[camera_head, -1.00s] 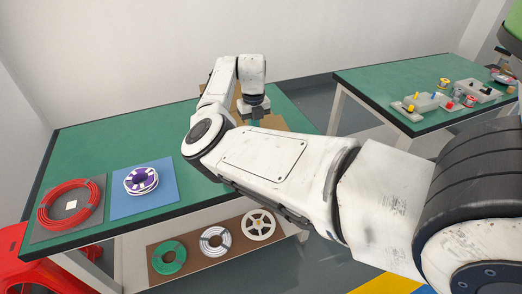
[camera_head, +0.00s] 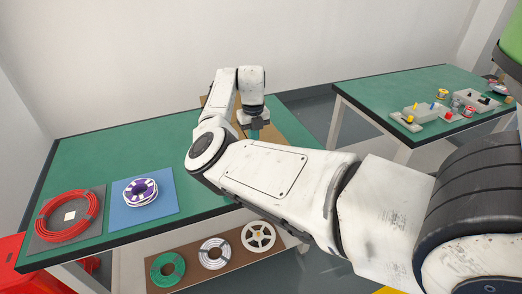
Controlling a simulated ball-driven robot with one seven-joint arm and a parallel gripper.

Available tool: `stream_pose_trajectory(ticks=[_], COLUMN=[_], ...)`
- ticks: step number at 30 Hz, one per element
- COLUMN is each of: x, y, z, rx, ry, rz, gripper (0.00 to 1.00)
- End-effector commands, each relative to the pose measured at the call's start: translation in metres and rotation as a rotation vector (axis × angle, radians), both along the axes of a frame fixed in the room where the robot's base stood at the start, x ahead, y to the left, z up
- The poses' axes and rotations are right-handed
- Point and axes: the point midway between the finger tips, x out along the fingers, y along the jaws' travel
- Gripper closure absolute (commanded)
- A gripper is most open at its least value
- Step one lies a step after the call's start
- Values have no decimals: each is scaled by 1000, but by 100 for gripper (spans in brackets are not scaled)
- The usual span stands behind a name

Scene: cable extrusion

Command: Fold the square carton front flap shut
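My gripper (camera_head: 254,122) points down over the right part of the near green table, above brown cardboard. The brown carton (camera_head: 271,131) shows only in part, as flat brown areas beside and behind my gripper and wrist. My arm hides most of it, so I cannot make out the front flap or tell whether it is open or folded. The gripper's fingers are small and dark here. I cannot tell whether they are apart, or whether they touch the cardboard.
A red cable coil (camera_head: 88,211) on a grey mat and a purple-and-white spool (camera_head: 141,190) on a blue mat lie on the table's left. A lower shelf (camera_head: 187,273) holds several reels.

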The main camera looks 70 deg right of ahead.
Motion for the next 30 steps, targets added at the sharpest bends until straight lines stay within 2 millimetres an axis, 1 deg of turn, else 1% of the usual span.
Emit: stream_pose_trajectory(ticks=[1, 16, 19, 30], x=[0, 0, 0, 0], y=[0, 0, 0, 0], z=[12, 75, 80, 78], rx=[-1, 0, -1, 0], ry=[-1, 0, 1, 0], rz=[0, 0, 0, 0], gripper=[100, 100, 100, 100])
